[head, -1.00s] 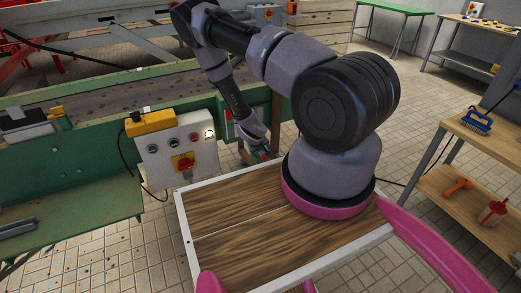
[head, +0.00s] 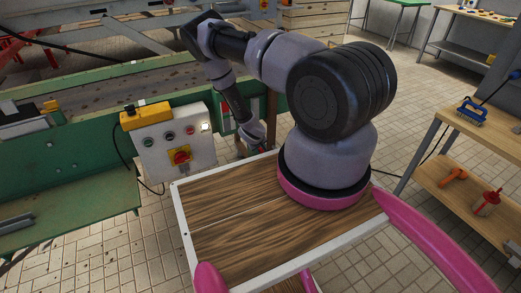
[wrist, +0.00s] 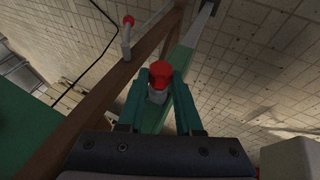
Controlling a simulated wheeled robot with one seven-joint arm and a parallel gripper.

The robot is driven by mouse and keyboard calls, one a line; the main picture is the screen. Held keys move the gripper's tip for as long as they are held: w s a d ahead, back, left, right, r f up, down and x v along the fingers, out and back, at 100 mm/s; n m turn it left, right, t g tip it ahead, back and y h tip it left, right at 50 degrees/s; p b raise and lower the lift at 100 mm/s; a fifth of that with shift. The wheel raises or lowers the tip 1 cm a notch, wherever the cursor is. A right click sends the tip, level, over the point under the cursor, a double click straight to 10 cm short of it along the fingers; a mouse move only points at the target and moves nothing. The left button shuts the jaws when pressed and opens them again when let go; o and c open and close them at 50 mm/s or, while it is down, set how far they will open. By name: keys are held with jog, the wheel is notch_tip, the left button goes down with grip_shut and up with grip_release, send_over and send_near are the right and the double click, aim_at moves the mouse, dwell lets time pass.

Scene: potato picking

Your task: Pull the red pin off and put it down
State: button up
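In the wrist view, a red-topped pin (wrist: 160,70) with a grey body sits between the two teal fingers of my gripper (wrist: 161,78). The fingers lie close against both sides of it, so my gripper looks shut on it. A green bar runs behind the pin; I cannot tell whether the pin touches it. In the head view my gripper (head: 258,146) is low beside the control box, beyond the far edge of my wooden deck. The pin is hardly visible there.
A second red-tipped grey piece (wrist: 127,24) stands on a brown beam (wrist: 95,107) in the wrist view. The control box (head: 178,145) with a yellow top is left of my gripper. A wooden bench (head: 475,130) at right holds a blue brush (head: 470,112) and has free room.

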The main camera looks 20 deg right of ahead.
grip_shut()
jog(key=s, duration=0.6)
dwell(1.2)
jog(key=shift+s+d, duration=0.1)
dwell(0.5)
jog(key=shift+s, duration=1.45)
jog(key=shift+s, duration=0.1)
jog(key=shift+s+d, duration=0.1)
jog(key=shift+s, duration=1.3)
jog(key=shift+s, duration=1.5)
jog(key=shift+s, duration=0.1)
